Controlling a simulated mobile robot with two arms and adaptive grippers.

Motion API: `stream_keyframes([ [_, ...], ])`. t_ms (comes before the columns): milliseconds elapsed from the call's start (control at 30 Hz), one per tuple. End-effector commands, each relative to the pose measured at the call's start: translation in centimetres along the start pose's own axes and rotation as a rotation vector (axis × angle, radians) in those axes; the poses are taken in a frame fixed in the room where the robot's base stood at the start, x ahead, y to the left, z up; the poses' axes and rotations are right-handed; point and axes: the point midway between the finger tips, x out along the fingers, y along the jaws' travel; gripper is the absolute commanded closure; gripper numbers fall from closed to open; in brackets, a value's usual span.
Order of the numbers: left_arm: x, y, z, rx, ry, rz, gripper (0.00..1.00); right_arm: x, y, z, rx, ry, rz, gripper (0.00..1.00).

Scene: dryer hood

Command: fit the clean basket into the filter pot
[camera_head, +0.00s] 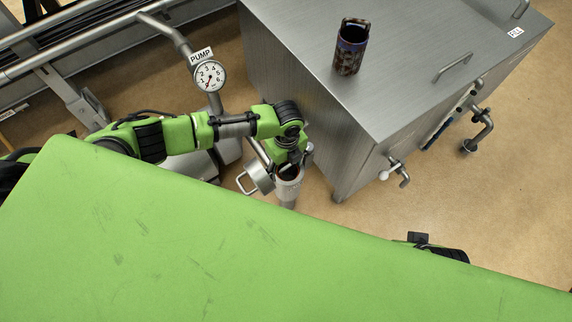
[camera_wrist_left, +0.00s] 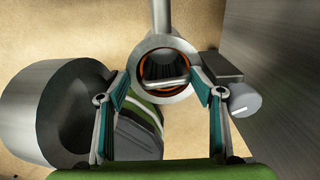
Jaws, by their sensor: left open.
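The filter pot (camera_head: 287,190) stands open beside the steel tank, and its round mouth with an orange ring inside shows in the left wrist view (camera_wrist_left: 181,94). Inside the mouth is a dark basket-like interior with a pale handle bar (camera_wrist_left: 166,83) across it. My left gripper (camera_head: 289,166) is over the pot. In the left wrist view its open fingers (camera_wrist_left: 163,93) stand on either side of the mouth, with the bar between them, apart from it. Another basket (camera_head: 350,47), dark and mottled brown, stands upright with its handle up on the tank. My right gripper is not seen.
The pot's lid (camera_head: 260,177) is swung open to the left; its hollow cup (camera_wrist_left: 75,115) is close to the left finger. A clamp knob (camera_wrist_left: 244,100) sits close on the right. The steel tank (camera_head: 290,60) walls the right side. A pump gauge (camera_head: 210,76) stands behind.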

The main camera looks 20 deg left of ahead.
Motion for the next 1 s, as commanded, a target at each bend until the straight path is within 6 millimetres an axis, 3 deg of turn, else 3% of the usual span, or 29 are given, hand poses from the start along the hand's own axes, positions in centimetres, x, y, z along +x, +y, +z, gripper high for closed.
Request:
stream_keyframes([
  [233, -2.2, -1.0, 0.0, 0.002, -0.001, -0.026, 0.30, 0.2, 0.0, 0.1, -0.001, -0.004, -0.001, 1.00],
  [500, -7.9, -0.7, 0.1, 0.001, -0.002, -0.024, 0.30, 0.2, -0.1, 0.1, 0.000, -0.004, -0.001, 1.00],
  [700, -11.0, -0.2, 0.0, -0.001, -0.001, -0.012, 0.30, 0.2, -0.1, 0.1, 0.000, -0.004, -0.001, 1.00],
  [1000, -12.2, 0.1, 0.0, -0.002, -0.001, -0.004, 0.30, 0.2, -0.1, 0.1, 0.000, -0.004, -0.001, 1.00],
])
